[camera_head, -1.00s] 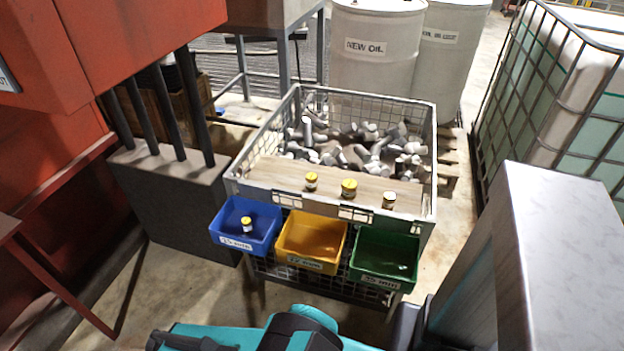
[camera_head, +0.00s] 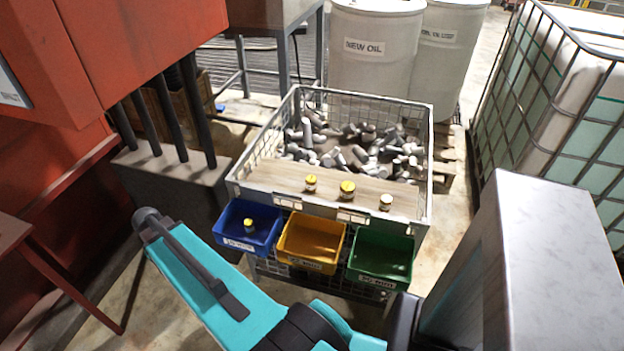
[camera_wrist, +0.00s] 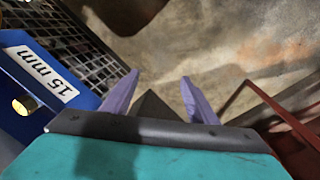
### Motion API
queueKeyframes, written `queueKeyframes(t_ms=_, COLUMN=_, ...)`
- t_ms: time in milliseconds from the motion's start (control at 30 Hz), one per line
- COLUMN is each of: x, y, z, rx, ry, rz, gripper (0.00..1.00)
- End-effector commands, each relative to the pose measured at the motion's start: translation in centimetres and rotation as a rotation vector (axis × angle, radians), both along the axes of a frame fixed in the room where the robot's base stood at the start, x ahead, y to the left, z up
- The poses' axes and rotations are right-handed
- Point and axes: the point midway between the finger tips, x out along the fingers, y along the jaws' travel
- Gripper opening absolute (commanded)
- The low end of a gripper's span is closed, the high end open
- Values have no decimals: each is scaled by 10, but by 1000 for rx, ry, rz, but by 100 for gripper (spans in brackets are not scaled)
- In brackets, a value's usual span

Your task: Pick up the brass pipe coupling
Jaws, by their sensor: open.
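Three small fittings stand upright in a row on the wooden board of the wire crate in the head view. The left fitting (camera_head: 310,183) and the middle fitting (camera_head: 347,190) have yellow tops; the right fitting (camera_head: 386,202) looks paler. A fourth yellow-topped fitting (camera_head: 249,226) is in the blue bin; a round yellowish end of it shows in the wrist view (camera_wrist: 24,105). I cannot tell which is the brass coupling. My gripper (camera_wrist: 157,94) is open and empty, with purple fingers apart over the floor, beside the blue bin (camera_wrist: 50,84) labelled 15 mm.
A yellow bin (camera_head: 310,264) and a green bin (camera_head: 380,278) hang beside the blue one on the front of the wire crate (camera_head: 432,150). Grey metal parts (camera_head: 365,150) fill the crate. A red machine (camera_head: 140,50) stands left, a grey panel (camera_head: 550,260) right.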

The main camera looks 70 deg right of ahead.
Motion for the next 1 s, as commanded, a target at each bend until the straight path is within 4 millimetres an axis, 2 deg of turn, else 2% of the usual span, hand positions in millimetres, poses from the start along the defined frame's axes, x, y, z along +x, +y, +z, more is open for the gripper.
queueKeyframes(t_ms=33, x=5, y=-18, z=20, rx=-18, ry=-21, rz=-42, gripper=53)
queueKeyframes(t_ms=300, x=14, y=-99, z=105, rx=-104, ry=-113, rz=-255, gripper=53)
queueKeyframes(t_ms=367, x=3, y=-121, z=105, rx=-119, ry=-111, rz=-329, gripper=53)
queueKeyframes(t_ms=567, x=-34, y=-190, z=127, rx=-175, ry=-121, rz=-565, gripper=53)
queueKeyframes(t_ms=700, x=-66, y=-235, z=144, rx=-218, ry=-127, rz=-731, gripper=53)
queueKeyframes(t_ms=1000, x=-144, y=-318, z=179, rx=-309, ry=-140, rz=-1062, gripper=53)
